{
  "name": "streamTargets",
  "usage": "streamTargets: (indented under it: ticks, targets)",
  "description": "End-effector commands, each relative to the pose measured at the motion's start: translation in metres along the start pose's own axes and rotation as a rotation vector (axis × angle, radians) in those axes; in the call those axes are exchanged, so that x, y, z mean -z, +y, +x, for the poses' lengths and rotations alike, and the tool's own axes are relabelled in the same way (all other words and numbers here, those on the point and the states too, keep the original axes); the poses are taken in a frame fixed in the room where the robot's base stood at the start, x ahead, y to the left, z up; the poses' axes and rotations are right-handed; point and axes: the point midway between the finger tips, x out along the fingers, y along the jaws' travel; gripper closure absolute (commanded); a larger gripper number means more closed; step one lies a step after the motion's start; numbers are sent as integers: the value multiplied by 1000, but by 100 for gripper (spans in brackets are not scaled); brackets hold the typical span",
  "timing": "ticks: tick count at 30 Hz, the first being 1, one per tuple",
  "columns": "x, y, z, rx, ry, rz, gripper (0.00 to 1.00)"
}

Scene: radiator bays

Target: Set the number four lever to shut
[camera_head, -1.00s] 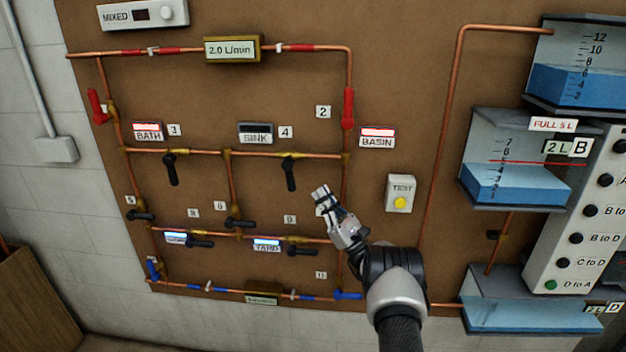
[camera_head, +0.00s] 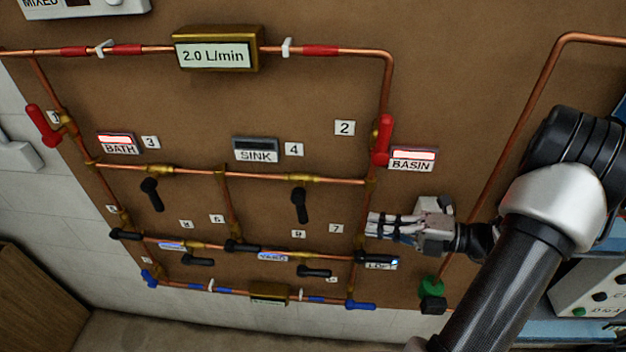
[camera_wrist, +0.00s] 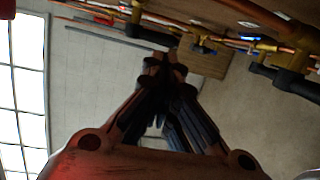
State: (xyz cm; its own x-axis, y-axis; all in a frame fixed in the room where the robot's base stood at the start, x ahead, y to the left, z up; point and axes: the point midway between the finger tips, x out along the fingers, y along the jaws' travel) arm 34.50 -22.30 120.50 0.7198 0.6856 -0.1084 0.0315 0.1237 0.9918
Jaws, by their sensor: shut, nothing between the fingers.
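The number four lever is black and hangs down from a brass valve (camera_head: 300,178) on the upper cross pipe; its handle (camera_head: 300,207) points down, across the pipe line. Its white number 4 tag (camera_head: 294,149) sits above it, beside the SINK sign (camera_head: 256,150), whose lamp strip is dark. My gripper (camera_head: 372,225) is shut and empty, to the right of the lever and a little lower, near the right vertical pipe. In the wrist view the closed fingers (camera_wrist: 163,65) show with nothing between them. I cannot tell which lever the wrist view shows.
The number three lever (camera_head: 152,195) also hangs down. A red lever (camera_head: 382,140) stands above my gripper by the lit BASIN sign (camera_head: 412,159). A black lever (camera_head: 374,259) lies just below the fingers.

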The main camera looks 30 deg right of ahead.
Motion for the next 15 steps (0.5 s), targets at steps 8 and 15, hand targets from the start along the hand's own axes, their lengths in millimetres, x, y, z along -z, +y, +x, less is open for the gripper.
streamTargets:
  ticks: [8,15]
  targets:
    - [15,1,20,12,24,49,100]
    - [15,0,71,12,25,46,100]
